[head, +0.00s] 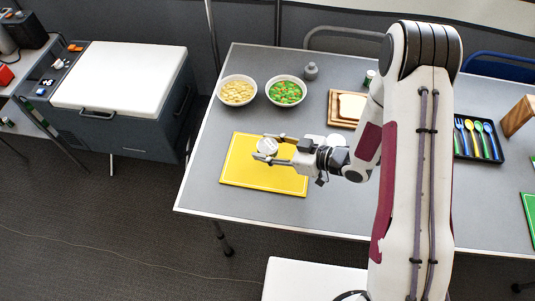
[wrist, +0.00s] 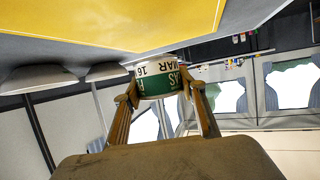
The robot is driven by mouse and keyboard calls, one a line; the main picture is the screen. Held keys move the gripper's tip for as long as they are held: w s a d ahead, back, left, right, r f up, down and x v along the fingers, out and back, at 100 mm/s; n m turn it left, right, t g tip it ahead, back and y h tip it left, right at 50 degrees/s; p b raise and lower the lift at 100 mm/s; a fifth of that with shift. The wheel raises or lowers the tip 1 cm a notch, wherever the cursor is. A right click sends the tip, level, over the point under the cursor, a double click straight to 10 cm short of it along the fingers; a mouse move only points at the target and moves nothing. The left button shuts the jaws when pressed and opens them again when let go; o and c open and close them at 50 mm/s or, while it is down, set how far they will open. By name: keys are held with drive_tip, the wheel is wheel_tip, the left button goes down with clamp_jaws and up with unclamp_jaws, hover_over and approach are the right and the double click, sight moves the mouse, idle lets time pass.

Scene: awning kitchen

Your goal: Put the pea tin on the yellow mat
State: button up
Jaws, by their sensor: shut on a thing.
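The pea tin (head: 267,146) is over the yellow mat (head: 240,172) in the head view, its pale round top showing. My gripper (head: 266,149) is shut on the tin from the right side. In the wrist view the tin (wrist: 158,80) has a green and white label with dark lettering, and it sits between the two fingertips of my gripper (wrist: 160,92). The yellow mat (wrist: 110,22) fills the upper left of the wrist view, which appears upside down. I cannot tell whether the tin touches the mat.
Two bowls, one of pale food (head: 237,91) and one of green and orange pieces (head: 286,92), stand behind the mat. A grey shaker-like object (head: 311,71), a board with bread (head: 348,107) and a cutlery tray (head: 478,140) are also on the table. The table's front edge is close to the mat.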

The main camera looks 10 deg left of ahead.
drive_tip(key=shift+f, duration=0.15)
drive_tip(key=shift+f, duration=1.95)
drive_tip(key=shift+f, duration=0.1)
drive_tip(key=o, duration=1.2)
drive_tip(key=shift+v, duration=6)
